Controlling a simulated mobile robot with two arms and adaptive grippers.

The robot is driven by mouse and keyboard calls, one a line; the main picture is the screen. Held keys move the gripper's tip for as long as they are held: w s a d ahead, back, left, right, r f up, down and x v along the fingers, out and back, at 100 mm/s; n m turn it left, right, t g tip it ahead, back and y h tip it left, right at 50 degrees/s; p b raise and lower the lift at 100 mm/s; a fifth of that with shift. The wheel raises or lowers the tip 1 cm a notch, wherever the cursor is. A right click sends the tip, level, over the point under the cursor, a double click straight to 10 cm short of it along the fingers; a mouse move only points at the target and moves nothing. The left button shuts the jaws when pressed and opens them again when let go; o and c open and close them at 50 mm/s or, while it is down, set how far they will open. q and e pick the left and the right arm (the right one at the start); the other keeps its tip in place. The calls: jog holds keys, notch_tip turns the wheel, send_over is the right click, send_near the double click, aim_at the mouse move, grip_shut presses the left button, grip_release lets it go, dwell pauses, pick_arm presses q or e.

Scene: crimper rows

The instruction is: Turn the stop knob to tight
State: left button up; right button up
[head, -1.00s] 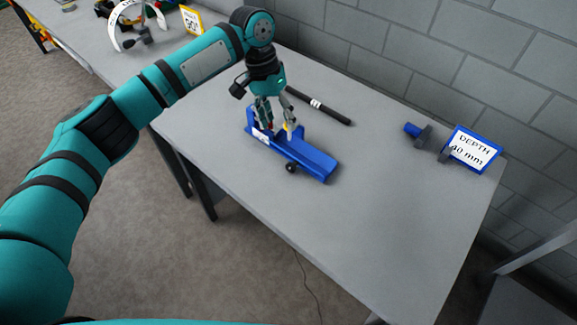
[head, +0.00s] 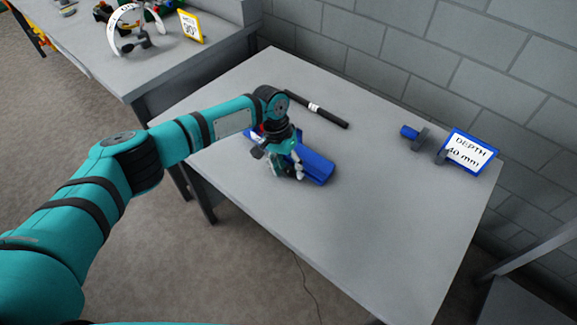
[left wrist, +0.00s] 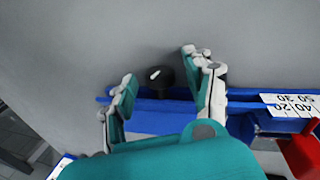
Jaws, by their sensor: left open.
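The stop knob is a black round knob (left wrist: 160,77) on the side of a blue rail fixture (head: 318,168). The rail also crosses the left wrist view (left wrist: 155,122). My left gripper (head: 287,174) is low at the near side of the fixture. In the left wrist view its open fingers (left wrist: 163,80) stand on either side of the knob, with gaps to it. I cannot tell how far above or below the knob the fingertips are. In the head view my gripper hides the knob. My right gripper is not in view.
A white number scale (left wrist: 292,104) and a red part (left wrist: 302,152) sit on the fixture. A black rod (head: 317,108) lies behind it. A blue-framed "DEPTH 40 mm" sign (head: 468,152) stands at the right by a blue-and-grey piece (head: 413,134).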

pick_arm(q)
grip_shut()
jog(key=shift+r+p, duration=0.15)
jog(key=shift+p, duration=0.25)
jog(key=y+p, duration=0.1)
jog(key=p, duration=0.1)
jog(key=t+y+p, duration=0.1)
jog(key=shift+s+d+r+t+p, duration=0.2)
jog(key=shift+s+t+p, duration=0.1)
jog(key=shift+p, duration=0.1)
jog(key=shift+f+t+y+p, duration=0.2)
jog(key=shift+t+y+p, duration=0.1)
jog(key=shift+y+p, duration=0.25)
jog(key=shift+w+f+y, duration=0.1)
jog(key=shift+y, duration=0.15)
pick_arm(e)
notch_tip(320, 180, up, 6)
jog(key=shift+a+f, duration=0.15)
